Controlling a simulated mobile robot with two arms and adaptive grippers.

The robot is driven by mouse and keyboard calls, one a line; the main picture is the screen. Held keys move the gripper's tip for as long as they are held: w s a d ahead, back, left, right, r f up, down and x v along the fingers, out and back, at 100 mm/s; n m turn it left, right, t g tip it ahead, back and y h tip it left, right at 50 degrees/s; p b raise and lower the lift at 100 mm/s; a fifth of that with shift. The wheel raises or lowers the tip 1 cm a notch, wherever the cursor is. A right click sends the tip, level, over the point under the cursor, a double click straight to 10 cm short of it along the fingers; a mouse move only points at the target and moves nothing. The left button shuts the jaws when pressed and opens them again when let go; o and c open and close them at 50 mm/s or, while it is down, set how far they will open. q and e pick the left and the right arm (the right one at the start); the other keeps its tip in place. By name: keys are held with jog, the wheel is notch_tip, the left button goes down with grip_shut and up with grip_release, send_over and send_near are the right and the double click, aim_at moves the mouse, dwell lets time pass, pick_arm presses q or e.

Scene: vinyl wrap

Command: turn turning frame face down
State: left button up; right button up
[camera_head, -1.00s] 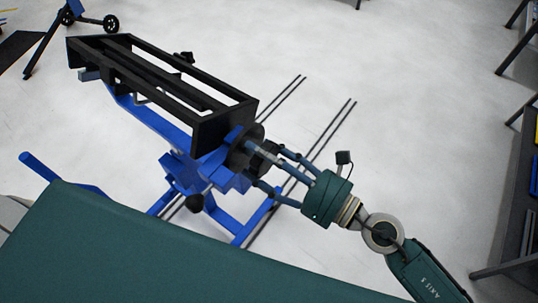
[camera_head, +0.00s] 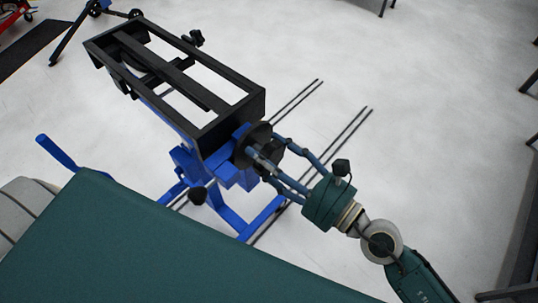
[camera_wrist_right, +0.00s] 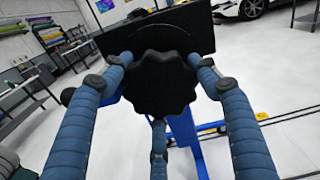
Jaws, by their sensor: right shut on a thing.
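The turning frame (camera_head: 209,130) is a black rectangular frame with long bars, mounted on a blue stand (camera_head: 228,212). It lies tilted, with its open slots showing to the head camera. A round black knob (camera_wrist_right: 160,84) sits at its near right end. My right gripper (camera_head: 270,158) is shut on this knob, its blue fingers around the rim. In the right wrist view its fingers (camera_wrist_right: 158,95) reach around the scalloped knob, with the dark frame end behind it. My left gripper is not in view.
A green surface (camera_head: 150,245) fills the lower left. Dark rails (camera_head: 325,155) run along the pale floor right of the stand. The floor to the right is mostly clear.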

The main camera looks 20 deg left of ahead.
jog(key=shift+w+r, duration=0.15)
jog(key=shift+r, duration=0.35)
jog(key=o, duration=1.4)
jog(key=shift+f, duration=0.1)
jog(key=shift+f, duration=0.25)
jog(key=v, duration=1.2)
jog(key=shift+r, duration=0.1)
